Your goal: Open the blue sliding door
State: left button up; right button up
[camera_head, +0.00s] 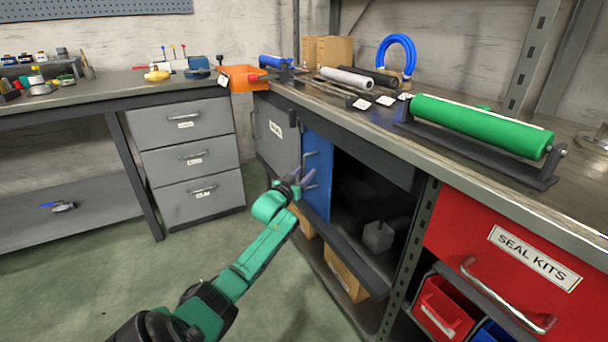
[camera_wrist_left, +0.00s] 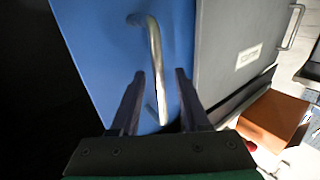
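The blue sliding door (camera_head: 318,190) is in the cabinet under the long bench, beside a grey labelled door (camera_head: 277,136). To its right the cabinet is a dark open space. The blue door also fills the upper middle of the left wrist view (camera_wrist_left: 95,35). Its curved metal handle (camera_wrist_left: 156,60) runs upright there, with its lower part between my fingers. My left gripper (camera_head: 304,179) is in front of the blue door at the handle. Its two fingers (camera_wrist_left: 160,76) are apart, one on each side of the handle; contact cannot be told. My right gripper is not in view.
A grey block (camera_head: 378,236) sits in the open cabinet space. A red drawer front (camera_head: 510,235) labelled SEAL KITS is to the right. A green roller (camera_head: 480,127) lies on the bench top. Cardboard boxes (camera_head: 345,275) stand on the lower shelf. The floor at left is clear.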

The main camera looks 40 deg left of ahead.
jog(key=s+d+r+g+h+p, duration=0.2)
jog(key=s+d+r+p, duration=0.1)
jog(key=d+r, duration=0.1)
pick_arm(q)
jog(key=p+v, duration=0.2)
jog(key=v, duration=1.2)
jog(key=shift+s, duration=0.25)
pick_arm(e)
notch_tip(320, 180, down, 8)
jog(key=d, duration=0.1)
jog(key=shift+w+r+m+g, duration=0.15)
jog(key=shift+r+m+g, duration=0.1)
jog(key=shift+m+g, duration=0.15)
pick_arm(q)
jog(key=shift+d, duration=0.1)
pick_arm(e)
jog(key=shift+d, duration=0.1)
